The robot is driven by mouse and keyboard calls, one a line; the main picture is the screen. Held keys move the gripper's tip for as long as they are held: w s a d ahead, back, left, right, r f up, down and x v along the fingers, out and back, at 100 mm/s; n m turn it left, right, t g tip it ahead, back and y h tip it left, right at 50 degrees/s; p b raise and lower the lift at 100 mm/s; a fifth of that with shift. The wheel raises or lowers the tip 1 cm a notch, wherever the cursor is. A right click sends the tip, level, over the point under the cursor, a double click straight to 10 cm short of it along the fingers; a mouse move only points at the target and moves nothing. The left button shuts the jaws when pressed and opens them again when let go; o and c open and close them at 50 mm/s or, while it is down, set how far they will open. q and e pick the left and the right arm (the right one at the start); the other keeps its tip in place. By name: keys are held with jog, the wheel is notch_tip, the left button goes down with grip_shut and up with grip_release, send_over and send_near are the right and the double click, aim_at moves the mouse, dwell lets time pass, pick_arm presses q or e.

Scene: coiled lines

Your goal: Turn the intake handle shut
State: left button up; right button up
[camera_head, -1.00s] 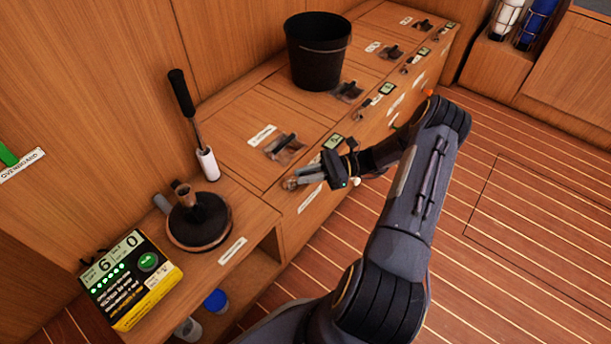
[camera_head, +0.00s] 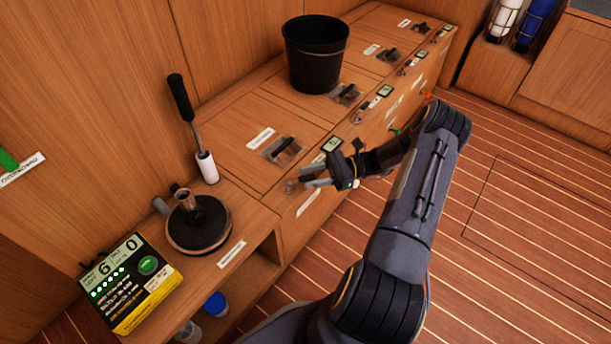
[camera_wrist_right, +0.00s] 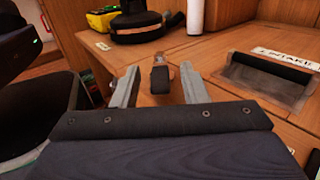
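A white label reading INTAKE (camera_wrist_right: 285,58) lies on the cabinet top beside a recessed plate with a dark bar (camera_wrist_right: 265,80); the same plate (camera_head: 283,150) shows in the head view. A small handle with a dark grip (camera_wrist_right: 160,80) and metal stem stands out at the cabinet's front edge; in the head view its end (camera_head: 291,187) is small and partly unclear. My right gripper (camera_head: 307,177) is open at that edge. In the right wrist view its fingers (camera_wrist_right: 158,88) stand on either side of the dark grip, with gaps on both sides. My left gripper is not in view.
A black bucket (camera_head: 316,60) stands on the cabinet top. A winch (camera_head: 198,222), an upright black-handled lever (camera_head: 182,100) and a yellow-black counter box (camera_head: 130,280) are at the left. More levers line the cabinet front. The plank floor (camera_head: 520,230) at right is clear.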

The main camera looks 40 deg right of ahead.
jog(key=v, duration=0.5)
jog(key=shift+s+d+p, duration=0.15)
jog(key=shift+d+p, duration=0.15)
jog(key=shift+p, duration=0.1)
